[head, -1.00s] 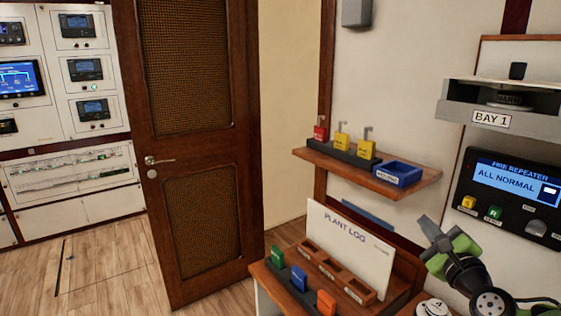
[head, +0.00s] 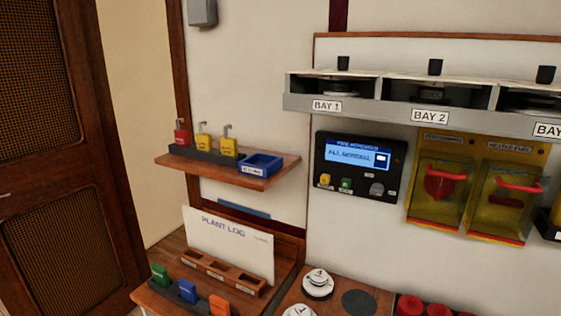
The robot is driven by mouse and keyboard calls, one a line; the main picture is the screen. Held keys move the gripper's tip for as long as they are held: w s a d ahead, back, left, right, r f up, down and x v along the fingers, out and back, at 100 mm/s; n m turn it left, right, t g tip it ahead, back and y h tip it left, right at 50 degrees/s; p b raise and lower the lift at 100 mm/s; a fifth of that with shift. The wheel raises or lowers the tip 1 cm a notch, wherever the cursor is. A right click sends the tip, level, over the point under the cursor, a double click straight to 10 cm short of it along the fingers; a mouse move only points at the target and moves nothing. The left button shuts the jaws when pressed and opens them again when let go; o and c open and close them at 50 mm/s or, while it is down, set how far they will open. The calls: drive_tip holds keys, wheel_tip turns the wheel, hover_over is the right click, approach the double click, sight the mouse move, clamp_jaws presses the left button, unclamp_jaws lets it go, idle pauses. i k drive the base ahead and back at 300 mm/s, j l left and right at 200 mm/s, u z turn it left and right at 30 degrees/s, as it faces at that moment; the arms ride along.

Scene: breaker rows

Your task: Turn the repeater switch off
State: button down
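The fire repeater panel (head: 391,150) is a black box on the white wall, right of centre in the head view. Its lit blue screen (head: 350,154) reads ALL NORMAL. Below the screen are a yellow button (head: 325,180), a green button (head: 346,185) and a grey round control (head: 377,189) with a small label above it. The labels are too small to read surely, and I cannot tell which way the grey control is set. My gripper is not in view.
Above the panel runs a grey bay shelf (head: 365,109). Two yellow clear-fronted boxes with red handles (head: 440,185) (head: 505,195) hang to its right. Left is a wooden shelf (head: 255,182) with padlocks and a blue tray (head: 262,165). Below are detector heads (head: 317,284) and red items (head: 410,306).

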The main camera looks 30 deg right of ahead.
sight(377, 188)
drive_tip(key=z, duration=1.35)
